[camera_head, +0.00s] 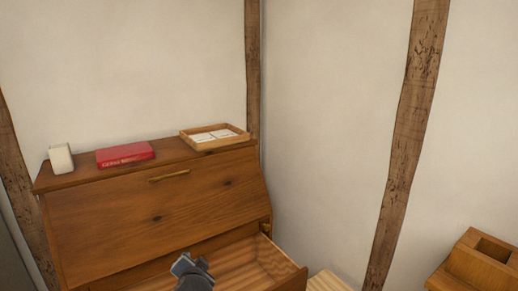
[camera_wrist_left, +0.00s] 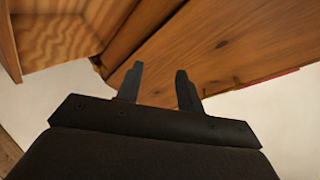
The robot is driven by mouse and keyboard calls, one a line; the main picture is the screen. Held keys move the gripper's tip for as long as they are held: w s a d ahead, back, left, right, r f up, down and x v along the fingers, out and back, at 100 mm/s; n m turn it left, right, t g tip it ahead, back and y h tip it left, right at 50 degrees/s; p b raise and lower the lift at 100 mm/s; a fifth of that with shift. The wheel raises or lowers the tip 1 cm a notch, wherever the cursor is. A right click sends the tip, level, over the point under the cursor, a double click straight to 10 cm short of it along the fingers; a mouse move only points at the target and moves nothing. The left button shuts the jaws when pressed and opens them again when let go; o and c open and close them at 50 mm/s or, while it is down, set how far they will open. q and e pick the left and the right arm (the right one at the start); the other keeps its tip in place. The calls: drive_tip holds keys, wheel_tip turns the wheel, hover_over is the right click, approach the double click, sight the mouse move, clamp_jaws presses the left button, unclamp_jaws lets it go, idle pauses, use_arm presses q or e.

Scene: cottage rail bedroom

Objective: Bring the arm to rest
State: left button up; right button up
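My left gripper (camera_head: 190,267) shows at the bottom of the head view, in front of the wooden desk (camera_head: 150,215) and over the left part of its pulled-out drawer (camera_head: 262,262). In the left wrist view its two dark fingers (camera_wrist_left: 158,84) stand apart with nothing between them. The desk's wooden front (camera_wrist_left: 215,50) fills the upper right there, and the open drawer (camera_wrist_left: 60,40) is at the upper left. The drawer looks empty where I can see into it. My right gripper is in neither view.
On the desk top are a small white block (camera_head: 61,159), a red book (camera_head: 125,154) and a wooden tray (camera_head: 213,136) with white cards. The desk's slanted front is closed, with a brass handle (camera_head: 169,176). A wooden box (camera_head: 478,262) stands at the lower right.

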use_arm(q)
drive_tip(key=s+d+f+n+g+h+p, duration=0.1)
drive_tip(key=s+f+g, duration=0.2)
drive_tip(key=s, duration=0.9)
drive_tip(key=s+d+f+n+g+h+p, duration=0.2)
drive_tip(key=s+f+g, duration=0.2)
drive_tip(key=s+f, duration=0.6)
drive_tip(key=s+d+f+n+g+h+p, duration=0.1)
drive_tip(key=s+f, duration=0.5)
drive_tip(key=s, duration=1)
drive_tip(key=d+g+h, duration=0.1)
drive_tip(key=g, duration=0.1)
drive_tip(key=shift+s+f+g+p, duration=0.15)
drive_tip(key=shift+f+g+p, duration=0.15)
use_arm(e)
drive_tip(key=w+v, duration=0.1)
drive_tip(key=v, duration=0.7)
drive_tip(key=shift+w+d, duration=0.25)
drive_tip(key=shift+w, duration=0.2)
use_arm(q)
drive_tip(key=shift+n, duration=0.3)
drive_tip(key=shift+c, duration=0.4)
